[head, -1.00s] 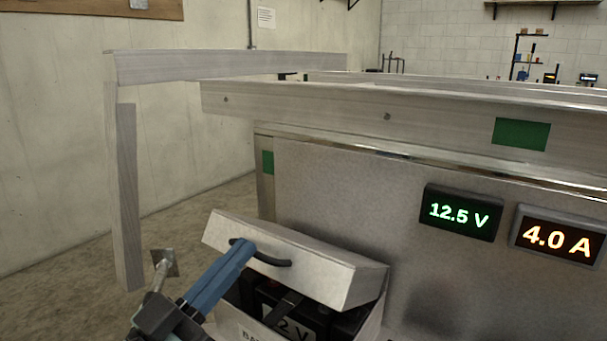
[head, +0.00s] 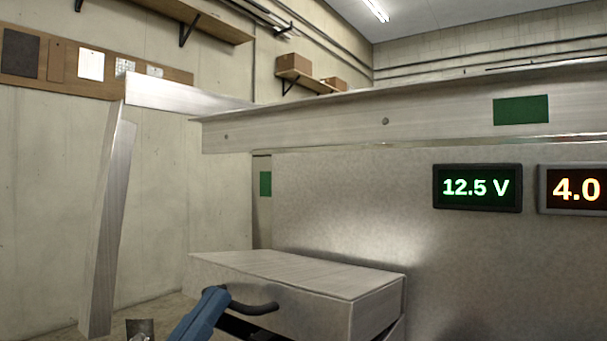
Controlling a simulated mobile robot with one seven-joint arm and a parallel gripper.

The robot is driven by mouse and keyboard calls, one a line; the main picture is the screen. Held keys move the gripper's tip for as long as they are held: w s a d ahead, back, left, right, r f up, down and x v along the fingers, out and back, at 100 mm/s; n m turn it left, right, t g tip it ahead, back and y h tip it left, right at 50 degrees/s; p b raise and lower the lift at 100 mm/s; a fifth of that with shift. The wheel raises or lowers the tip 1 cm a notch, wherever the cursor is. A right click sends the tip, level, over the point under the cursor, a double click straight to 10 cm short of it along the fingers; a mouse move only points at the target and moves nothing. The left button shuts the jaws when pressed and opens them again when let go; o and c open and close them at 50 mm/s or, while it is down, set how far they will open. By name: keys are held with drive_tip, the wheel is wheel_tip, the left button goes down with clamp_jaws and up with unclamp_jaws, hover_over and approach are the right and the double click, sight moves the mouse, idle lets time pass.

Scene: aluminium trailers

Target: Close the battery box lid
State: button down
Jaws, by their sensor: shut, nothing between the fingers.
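The battery box lid (head: 300,272) is a pale metal cover low in the head view, in front of the trailer's side panel. Its dark handle (head: 254,307) is on the front face. A dark gap shows under the lid's front edge, and a narrow wedge shows at its right end, so the lid stands ajar. The box below is mostly cut off by the picture's bottom edge. My gripper (head: 214,296), with blue fingers, is shut and empty at the left end of the handle. I cannot tell whether it touches the handle or lid.
A trailer rail (head: 320,122) with a green patch runs above the lid. A green voltage display (head: 477,187) and an orange current display (head: 576,189) sit on the panel at the right. A slanted metal post (head: 108,230) stands at the left.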

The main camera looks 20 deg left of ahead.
drive_tip(key=shift+w+f+b, duration=0.1)
drive_tip(key=shift+f+b, duration=1.85)
drive_tip(key=shift+b, duration=0.5)
drive_tip(key=shift+w+d+f, duration=0.1)
drive_tip(key=shift+f, duration=0.1)
drive_tip(key=shift+r, duration=0.1)
